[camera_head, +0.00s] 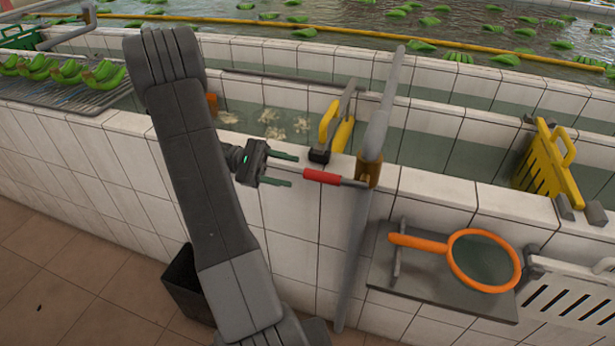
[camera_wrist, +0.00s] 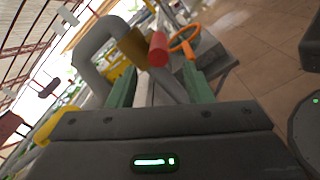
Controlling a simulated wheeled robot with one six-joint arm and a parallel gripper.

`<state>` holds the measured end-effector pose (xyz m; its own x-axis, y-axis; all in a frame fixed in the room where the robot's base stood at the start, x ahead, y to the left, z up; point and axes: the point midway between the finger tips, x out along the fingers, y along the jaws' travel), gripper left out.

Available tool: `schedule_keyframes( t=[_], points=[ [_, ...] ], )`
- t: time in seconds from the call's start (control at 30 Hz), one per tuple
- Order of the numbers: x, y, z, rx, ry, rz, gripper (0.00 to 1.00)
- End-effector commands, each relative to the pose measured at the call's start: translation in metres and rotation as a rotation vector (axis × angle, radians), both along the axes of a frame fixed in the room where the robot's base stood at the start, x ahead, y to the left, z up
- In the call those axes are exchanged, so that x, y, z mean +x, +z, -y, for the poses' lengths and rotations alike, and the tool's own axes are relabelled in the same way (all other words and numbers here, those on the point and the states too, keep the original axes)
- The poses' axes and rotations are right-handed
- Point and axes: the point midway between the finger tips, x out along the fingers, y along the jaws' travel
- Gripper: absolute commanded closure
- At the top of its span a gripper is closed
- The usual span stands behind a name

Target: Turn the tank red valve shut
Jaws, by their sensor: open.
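The red valve handle (camera_head: 322,177) is a short red lever sticking out to the left from a brass valve body (camera_head: 369,170) on a grey vertical pipe (camera_head: 376,110) at the tank wall. My gripper (camera_head: 291,171) is open, with its two green fingers pointing right towards the red handle's free end. In the head view the fingertips are close to that end, and I cannot tell whether they touch. In the wrist view the red handle (camera_wrist: 158,49) shows between and beyond the fingers (camera_wrist: 158,82), with the brass body (camera_wrist: 133,46) and bent grey pipe behind it.
An orange hand net (camera_head: 484,261) lies on a grey shelf right of the pipe. A dark bin (camera_head: 187,287) stands on the floor.

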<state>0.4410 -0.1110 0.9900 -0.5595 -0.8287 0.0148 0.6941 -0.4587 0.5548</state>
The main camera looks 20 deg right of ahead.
Motion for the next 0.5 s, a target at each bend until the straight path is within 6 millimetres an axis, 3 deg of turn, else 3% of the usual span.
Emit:
schedule_keyframes(
  t=[0.1,0.5],
  points=[
    [0.018,0.001,-0.026,0.000,0.004,0.000,0.54],
    [0.029,0.001,-0.042,-0.001,-0.001,0.000,0.54]
  ],
)
